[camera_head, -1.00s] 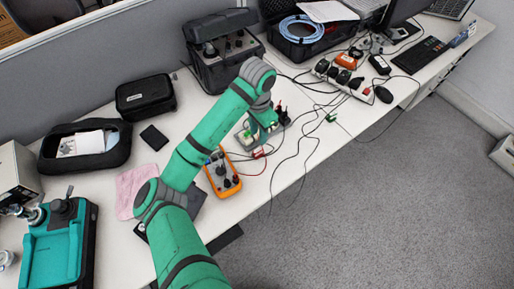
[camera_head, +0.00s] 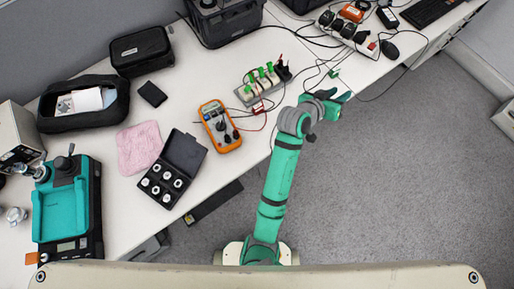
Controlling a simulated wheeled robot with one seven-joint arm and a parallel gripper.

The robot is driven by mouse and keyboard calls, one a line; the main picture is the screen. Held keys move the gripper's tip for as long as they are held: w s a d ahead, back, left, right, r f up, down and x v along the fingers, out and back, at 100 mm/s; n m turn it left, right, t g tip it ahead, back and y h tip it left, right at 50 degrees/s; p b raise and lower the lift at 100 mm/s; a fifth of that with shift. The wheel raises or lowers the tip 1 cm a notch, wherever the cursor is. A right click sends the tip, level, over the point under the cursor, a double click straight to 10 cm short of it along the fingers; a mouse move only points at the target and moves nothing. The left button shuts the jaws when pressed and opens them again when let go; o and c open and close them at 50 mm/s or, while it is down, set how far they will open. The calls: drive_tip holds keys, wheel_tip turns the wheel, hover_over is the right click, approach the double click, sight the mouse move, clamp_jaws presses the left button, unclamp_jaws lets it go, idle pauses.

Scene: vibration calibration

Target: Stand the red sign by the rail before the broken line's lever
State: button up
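A pale rail (camera_head: 244,96) stands on the bench and carries several small blocks with green levers (camera_head: 261,73). A black block (camera_head: 284,72) is at its right end. I cannot tell which lever belongs to the broken line. A small red piece (camera_head: 258,107), perhaps the red sign, is at the rail's front side near the orange meter; whether it stands or lies is too small to tell. My gripper (camera_head: 340,98) is off the bench's front edge, right of the rail and apart from it. Its fingers are too small to read, and I see nothing clearly held.
An orange multimeter (camera_head: 220,126) lies left of the rail, with thin leads around it. An open black case of white weights (camera_head: 184,152), a pink cloth (camera_head: 139,147) and a teal machine (camera_head: 63,211) are further left. A power strip (camera_head: 346,37) is at right.

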drive_tip(key=s+a+f+n+t+y, duration=0.3)
drive_tip(key=s+a+f+n+y, duration=0.1)
drive_tip(key=s+a, duration=0.5)
drive_tip(key=s+a+f+n+t+y, duration=0.2)
drive_tip(key=s+a+f+n+y, duration=0.3)
drive_tip(key=s, duration=0.6)
drive_tip(key=s+a+r+m, duration=0.2)
drive_tip(key=s+a+r, duration=0.2)
drive_tip(key=s+a, duration=0.2)
drive_tip(key=s+a+r+m+t, duration=0.1)
drive_tip(key=s+a+r, duration=0.3)
drive_tip(key=s, duration=0.6)
drive_tip(key=a+m, duration=0.1)
drive_tip(key=a, duration=0.1)
drive_tip(key=shift+a+m+t+y, duration=0.3)
drive_tip(key=shift+a+y, duration=0.05)
drive_tip(key=shift+y, duration=0.05)
